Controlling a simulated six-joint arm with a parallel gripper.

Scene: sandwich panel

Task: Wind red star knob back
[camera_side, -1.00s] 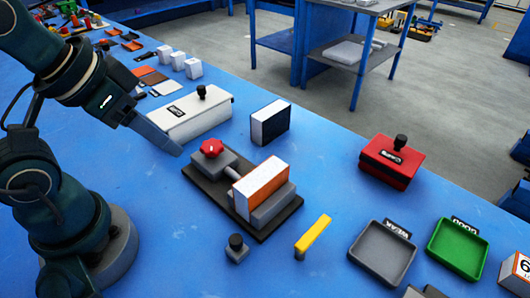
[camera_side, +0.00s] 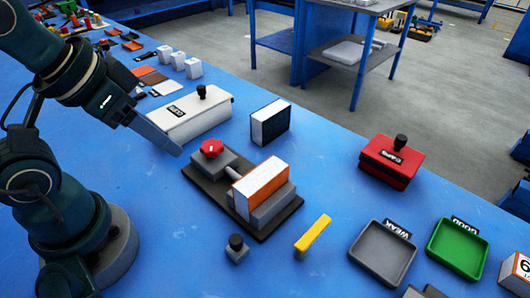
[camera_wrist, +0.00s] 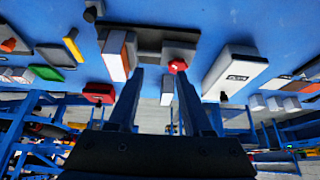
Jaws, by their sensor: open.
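The red star knob (camera_side: 211,147) sits on the grey block at the left end of a dark clamp fixture (camera_side: 218,192); it also shows in the wrist view (camera_wrist: 178,66). An orange and white sandwich panel (camera_side: 260,184) stands upright in the fixture, beyond a grey screw shaft (camera_side: 233,172). My gripper (camera_side: 180,150) is in the air to the left of the knob, apart from it in the side view. In the wrist view my gripper (camera_wrist: 159,72) is open with nothing between its fingers, and the knob shows beside the right fingertip.
A white lidded box (camera_side: 197,119) stands behind my gripper. A dark-edged white block (camera_side: 270,122) and a red box (camera_side: 391,162) stand behind the fixture. A yellow bar (camera_side: 313,236), a grey tray (camera_side: 383,254) and a green tray (camera_side: 459,250) lie to the right.

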